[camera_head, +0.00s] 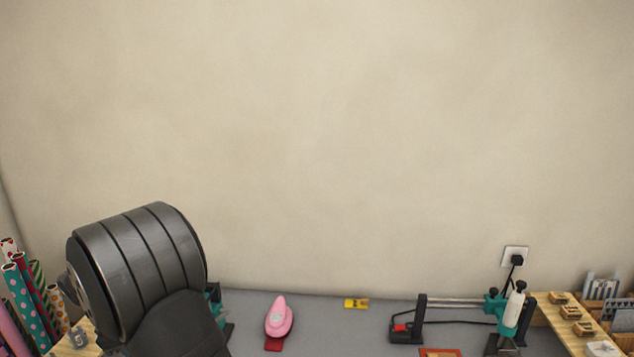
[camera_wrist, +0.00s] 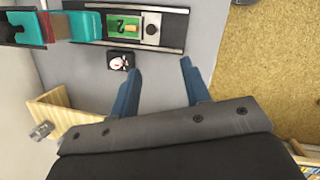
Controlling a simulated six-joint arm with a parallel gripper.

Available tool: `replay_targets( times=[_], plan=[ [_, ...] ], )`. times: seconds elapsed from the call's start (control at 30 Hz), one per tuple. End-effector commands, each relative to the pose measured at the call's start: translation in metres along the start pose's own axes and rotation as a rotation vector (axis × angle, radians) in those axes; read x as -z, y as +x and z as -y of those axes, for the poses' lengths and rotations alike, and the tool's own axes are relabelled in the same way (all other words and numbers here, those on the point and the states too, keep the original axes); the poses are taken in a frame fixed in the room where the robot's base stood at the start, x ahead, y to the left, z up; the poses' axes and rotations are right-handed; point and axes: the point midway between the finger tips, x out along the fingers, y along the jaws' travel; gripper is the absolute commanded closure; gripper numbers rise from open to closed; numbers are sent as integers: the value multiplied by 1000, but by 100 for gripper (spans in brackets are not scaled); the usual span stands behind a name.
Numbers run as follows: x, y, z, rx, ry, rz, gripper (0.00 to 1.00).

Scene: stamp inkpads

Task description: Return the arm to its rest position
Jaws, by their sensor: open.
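My gripper (camera_wrist: 161,68) shows in the wrist view. Its two blue fingers stand apart with nothing between them. The fingertips are over bare grey table, close to a small black square (camera_wrist: 117,53) with a white and red mark. A black-framed holder (camera_wrist: 168,42) with a green pad lies just beyond the fingers. In the head view, the gripper is out of sight; a large dark grey part of my arm (camera_head: 145,262) fills the lower left and hides part of the table.
A pink object (camera_head: 279,314) stands by a red pad (camera_head: 273,345) on the grey table (camera_head: 318,325). A yellow item (camera_head: 356,303) lies behind. A teal-and-black device (camera_head: 512,310) stands right, beside a wooden shelf (camera_head: 568,333). Paper rolls (camera_head: 25,295) stand far left.

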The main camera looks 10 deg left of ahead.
Motion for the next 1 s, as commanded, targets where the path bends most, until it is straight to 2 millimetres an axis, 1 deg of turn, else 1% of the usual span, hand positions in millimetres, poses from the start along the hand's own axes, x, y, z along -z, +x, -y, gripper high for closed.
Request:
replay_targets(
  times=[0.7, 0.9, 1.0],
  plan=[
    [-35, 4, -17, 148, 781, -139, 57],
    [-41, 4, -20, 185, 933, -160, 57],
    [-43, 4, -22, 195, 975, -164, 57]
  ],
)
